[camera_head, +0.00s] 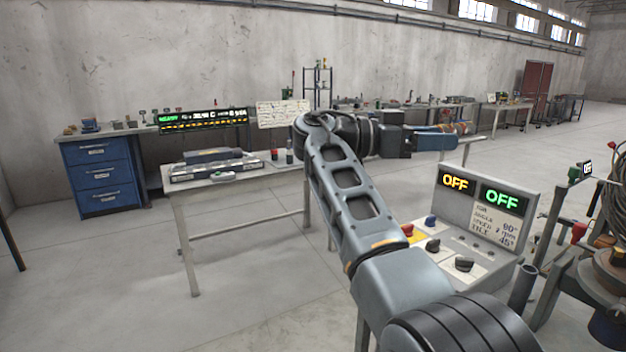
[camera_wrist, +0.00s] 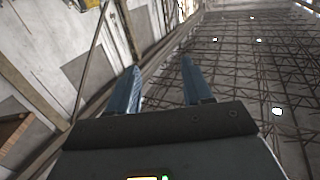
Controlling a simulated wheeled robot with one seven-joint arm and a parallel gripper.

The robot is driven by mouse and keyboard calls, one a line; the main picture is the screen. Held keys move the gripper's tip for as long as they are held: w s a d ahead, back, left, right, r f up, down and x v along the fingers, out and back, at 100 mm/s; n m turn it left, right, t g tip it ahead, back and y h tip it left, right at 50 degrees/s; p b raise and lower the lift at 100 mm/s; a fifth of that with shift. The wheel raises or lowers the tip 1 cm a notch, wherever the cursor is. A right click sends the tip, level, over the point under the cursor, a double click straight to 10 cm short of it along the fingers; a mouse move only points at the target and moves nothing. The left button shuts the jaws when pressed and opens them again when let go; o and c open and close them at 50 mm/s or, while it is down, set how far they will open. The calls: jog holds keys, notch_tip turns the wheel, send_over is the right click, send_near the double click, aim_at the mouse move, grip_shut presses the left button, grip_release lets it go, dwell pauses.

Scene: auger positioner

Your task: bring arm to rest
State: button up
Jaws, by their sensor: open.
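My gripper (camera_wrist: 160,85) shows in the wrist view with its two blue fingers apart and nothing between them. It points up toward the roof trusses and the wall. In the head view my gripper (camera_head: 462,134) is at the end of the raised, bent arm, pointing right, above and behind the control box. The arm crosses the middle of the head view and hides part of the benches behind it. Whether the gripper touches anything cannot be told for sure, but the wrist view shows free air around the fingers.
A control box (camera_head: 480,222) with two OFF displays and several knobs stands at the right, close to my arm. A metal table (camera_head: 235,180) is at the left, with a blue drawer cabinet (camera_head: 97,175) behind it. Machinery (camera_head: 605,270) is at the right edge. The left floor is clear.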

jog(key=s+d+f+n+t+y+b, duration=0.1)
jog(key=s+d+f+n+t+y, duration=0.3)
jog(key=f, duration=1.2)
jog(key=w+f+n+t+y+b, duration=0.15)
jog(key=f+n, duration=0.45)
jog(key=f, duration=0.9)
jog(key=s+f+n+t+y+b, duration=0.1)
jog(key=s+f+n+t+y, duration=0.15)
jog(key=s+f, duration=0.7)
jog(key=s+f+n+t+y+b, duration=0.1)
jog(key=s+f+n+y, duration=0.2)
jog(key=s+f, duration=0.65)
jog(key=s+a+f+n+t+y+b, duration=0.1)
jog(key=s+a+f+y+b, duration=0.15)
jog(key=s, duration=0.75)
jog(key=s+a+f+n+y+b, duration=0.1)
jog(key=s+f+n+y, duration=0.15)
jog(key=s, duration=0.75)
jog(key=s+r+m+t+y+b, duration=0.1)
jog(key=s+r+t+b, duration=0.1)
jog(key=s+r, duration=1.4)
jog(key=shift+r+m+t+y, duration=0.35)
jog(key=shift+m+t+y, duration=0.05)
jog(key=shift+t, duration=0.5)
